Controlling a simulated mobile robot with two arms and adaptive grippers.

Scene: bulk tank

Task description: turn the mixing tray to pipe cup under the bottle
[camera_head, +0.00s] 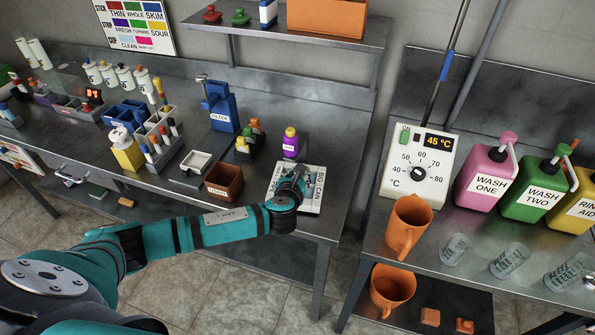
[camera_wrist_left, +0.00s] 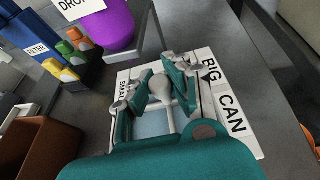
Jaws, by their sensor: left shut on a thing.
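A white board (camera_head: 314,198) lies near the front edge of the left bench, with "BIG CAN" lettering on one side. In the left wrist view the board (camera_wrist_left: 243,145) also shows "SMALL" lettering on its other side, and a pale blue-grey area (camera_wrist_left: 152,122) in its middle. My left gripper (camera_wrist_left: 161,88) is over the board, shut on a pale rounded knob (camera_wrist_left: 161,86). In the head view this gripper (camera_head: 296,183) hides much of the board. A purple bottle (camera_head: 290,147) stands just behind; it also shows in the wrist view (camera_wrist_left: 117,25). No pipe cup is clearly identifiable. My right gripper is out of view.
A brown box (camera_head: 224,182) and a small white-topped scale (camera_head: 195,163) stand left of the board. A blue filter holder (camera_head: 220,107) and coloured small bottles (camera_head: 250,138) are behind. A gap separates this bench from the right one with jugs and an orange pitcher (camera_head: 410,225).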

